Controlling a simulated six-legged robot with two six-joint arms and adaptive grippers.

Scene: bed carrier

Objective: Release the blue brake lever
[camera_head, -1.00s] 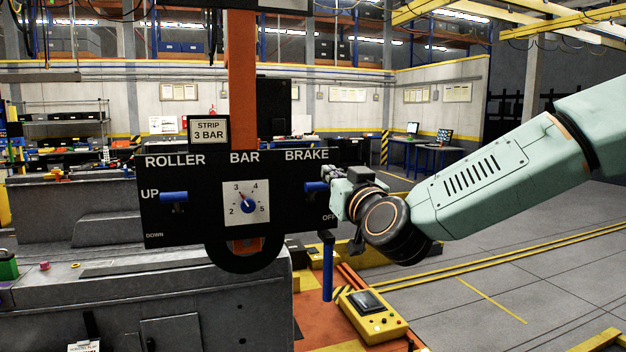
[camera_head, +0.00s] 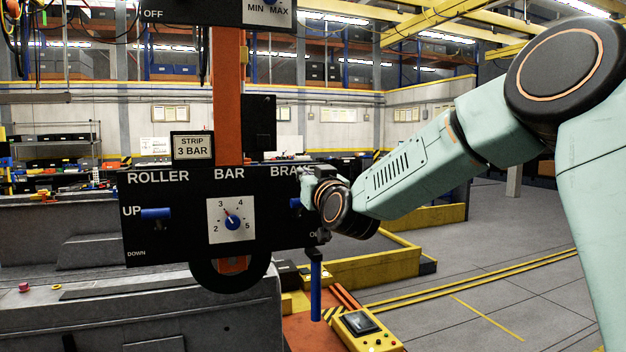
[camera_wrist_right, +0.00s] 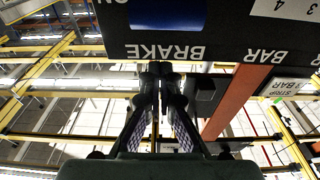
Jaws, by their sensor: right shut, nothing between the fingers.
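The blue brake lever (camera_head: 296,203) is on the right of the black control panel (camera_head: 180,245), level with the roller lever, above the partly covered OFF mark. In the right wrist view, which is upside down, it is a blue block (camera_wrist_right: 153,14) beyond the BRAKE label. My right gripper (camera_head: 312,180) is at the panel's right end, just above and right of the lever, hiding part of the BRAKE label. In the wrist view its fingers (camera_wrist_right: 158,70) are together and empty, tips by the label and apart from the lever in the picture. My left gripper is not in view.
Left of the lever are the BAR dial (camera_head: 232,222) and the blue roller lever (camera_head: 156,213). Below stand a blue post (camera_head: 316,290) and a yellow control box (camera_head: 365,329). An orange column (camera_head: 229,100) rises behind the panel. Open floor lies at the right.

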